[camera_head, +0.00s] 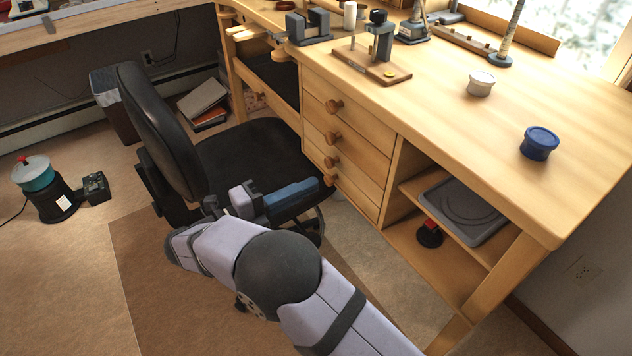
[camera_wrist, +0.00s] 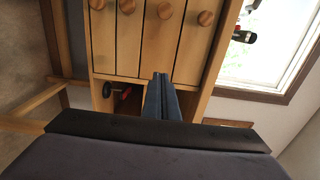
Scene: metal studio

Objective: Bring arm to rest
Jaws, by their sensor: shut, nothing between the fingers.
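My gripper (camera_head: 314,185) is at the centre of the head view, above the black chair's seat and left of the workbench drawers. Its blue-grey fingers point right, toward the drawer fronts. In the wrist view the fingers (camera_wrist: 161,82) lie together, shut and empty, with the drawer fronts beyond them. My arm comes up from the bottom right of the head view and bends at a dark round joint. Whether the fingertips touch a drawer knob cannot be told.
The wooden workbench (camera_head: 560,90) fills the right side, with a blue jar (camera_head: 539,143), a white-grey jar (camera_head: 481,84) and tools on top. Its drawers (camera_head: 345,145) have round knobs. A black office chair (camera_head: 160,130) stands close left. Open floor (camera_head: 60,280) lies at lower left.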

